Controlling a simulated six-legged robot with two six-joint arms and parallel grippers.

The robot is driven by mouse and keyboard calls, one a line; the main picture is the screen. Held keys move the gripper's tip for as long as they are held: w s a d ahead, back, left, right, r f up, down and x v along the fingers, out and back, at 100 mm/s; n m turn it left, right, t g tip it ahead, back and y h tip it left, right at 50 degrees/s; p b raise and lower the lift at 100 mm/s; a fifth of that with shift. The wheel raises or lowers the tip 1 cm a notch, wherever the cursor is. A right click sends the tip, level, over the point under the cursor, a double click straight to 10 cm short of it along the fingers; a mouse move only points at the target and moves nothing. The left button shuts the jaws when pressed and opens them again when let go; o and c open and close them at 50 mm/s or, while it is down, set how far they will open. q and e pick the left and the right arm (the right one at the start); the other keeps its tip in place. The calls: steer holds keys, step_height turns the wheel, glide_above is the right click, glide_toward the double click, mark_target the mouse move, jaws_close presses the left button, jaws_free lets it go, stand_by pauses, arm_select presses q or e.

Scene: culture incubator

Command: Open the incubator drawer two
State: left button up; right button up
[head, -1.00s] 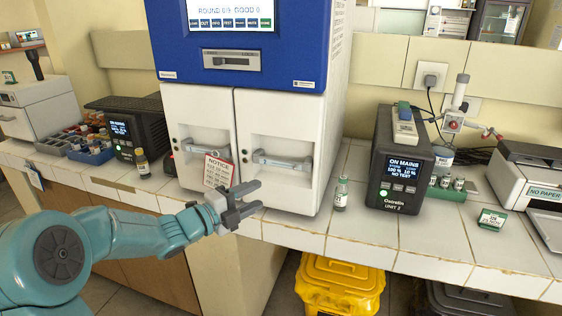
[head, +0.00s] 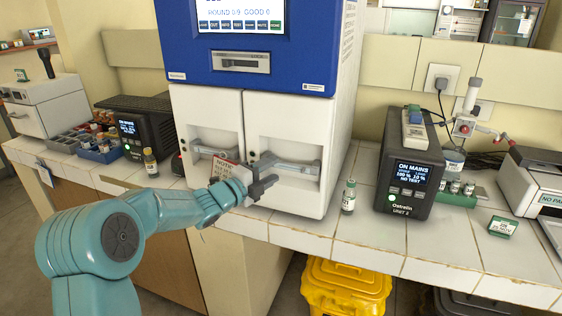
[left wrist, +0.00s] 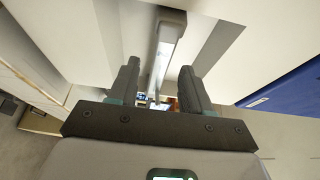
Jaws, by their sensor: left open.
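The incubator (head: 215,115) is a white cabinet with a blue top and screen. Its front has two drawers side by side, both looking shut. The right drawer (head: 285,112) has a grey bar handle (head: 300,165) in a recess. The left drawer (head: 207,108) has a similar handle, partly hidden by a notice tag. My left gripper (head: 276,171) is open at the left end of the right drawer's handle. In the left wrist view the pale handle bar (left wrist: 168,45) lies in line with the gap between my open fingers (left wrist: 160,72). My right gripper is out of view.
The notice tag (head: 226,170) hangs beside my left gripper. A small vial (head: 349,196) stands on the tiled bench right of the incubator, before a dark power unit (head: 408,170). A brown vial (head: 150,162) stands at left. A yellow bin (head: 345,287) is below.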

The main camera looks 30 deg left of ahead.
mark_target(280, 166)
arm_select(q)
steer(key=w, duration=0.4)
steer(key=shift+d+r+p, duration=0.1)
steer(key=shift+d+p, duration=0.25)
steer(key=shift+w, duration=0.3)
jaws_close()
steer(key=shift+s, duration=0.1)
